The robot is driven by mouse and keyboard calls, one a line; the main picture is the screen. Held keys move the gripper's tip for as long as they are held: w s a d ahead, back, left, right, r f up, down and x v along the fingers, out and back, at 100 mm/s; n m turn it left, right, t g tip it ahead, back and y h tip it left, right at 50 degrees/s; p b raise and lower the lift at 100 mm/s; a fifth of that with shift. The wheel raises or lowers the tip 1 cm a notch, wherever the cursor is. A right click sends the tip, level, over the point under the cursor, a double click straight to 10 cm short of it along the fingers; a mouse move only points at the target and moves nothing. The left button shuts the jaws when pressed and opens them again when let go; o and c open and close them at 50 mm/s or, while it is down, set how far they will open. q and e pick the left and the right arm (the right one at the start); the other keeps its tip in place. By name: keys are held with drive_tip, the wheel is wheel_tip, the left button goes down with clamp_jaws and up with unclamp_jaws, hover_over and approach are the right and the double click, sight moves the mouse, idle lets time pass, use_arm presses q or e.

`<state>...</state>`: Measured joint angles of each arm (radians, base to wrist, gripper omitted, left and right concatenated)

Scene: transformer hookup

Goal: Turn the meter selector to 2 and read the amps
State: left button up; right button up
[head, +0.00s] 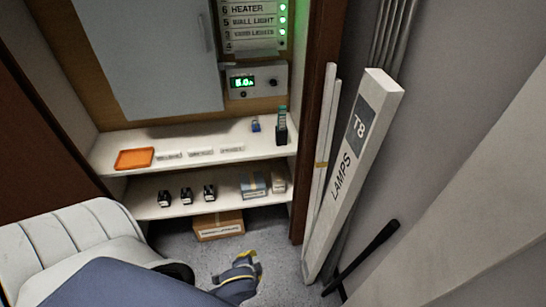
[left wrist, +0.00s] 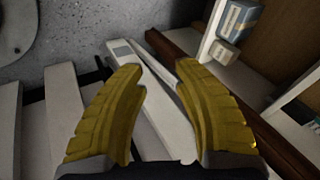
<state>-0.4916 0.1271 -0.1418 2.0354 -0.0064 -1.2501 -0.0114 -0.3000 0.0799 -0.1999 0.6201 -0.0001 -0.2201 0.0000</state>
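The meter (head: 257,81) is a grey box on the cupboard's back panel, below the label strip. Its green display (head: 242,82) looks like 6.0 A, though it is small. A dark round knob (head: 273,83) sits right of the display, and another small dark control (head: 243,94) sits below it; the selector's markings are too small to read. My left gripper (head: 248,268) is low over the floor, in front of the shelves and well away from the meter. In the left wrist view its yellow fingers (left wrist: 160,75) are apart with nothing held. My right gripper is not in view.
The label strip (head: 252,22) has green lights. The upper shelf (head: 190,140) holds an orange tray (head: 134,158), labels and a dark upright device (head: 282,128). Small boxes stand on the lower shelf. A long lamp carton (head: 352,160) leans at the right, also seen in the left wrist view (left wrist: 160,105).

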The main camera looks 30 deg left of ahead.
use_arm(q)
drive_tip(key=w+a+r+t+y, duration=0.1)
drive_tip(key=w+a+r+t, duration=0.2)
drive_tip(key=r, duration=0.6)
drive_tip(key=m+t+y, duration=0.2)
drive_tip(key=m+t, duration=0.5)
drive_tip(key=m, duration=0.1)
approach(273, 85)
drive_tip(key=x, duration=0.9)
drive_tip(key=shift+w, duration=0.25)
drive_tip(key=shift+c, duration=0.2)
clamp_jaws()
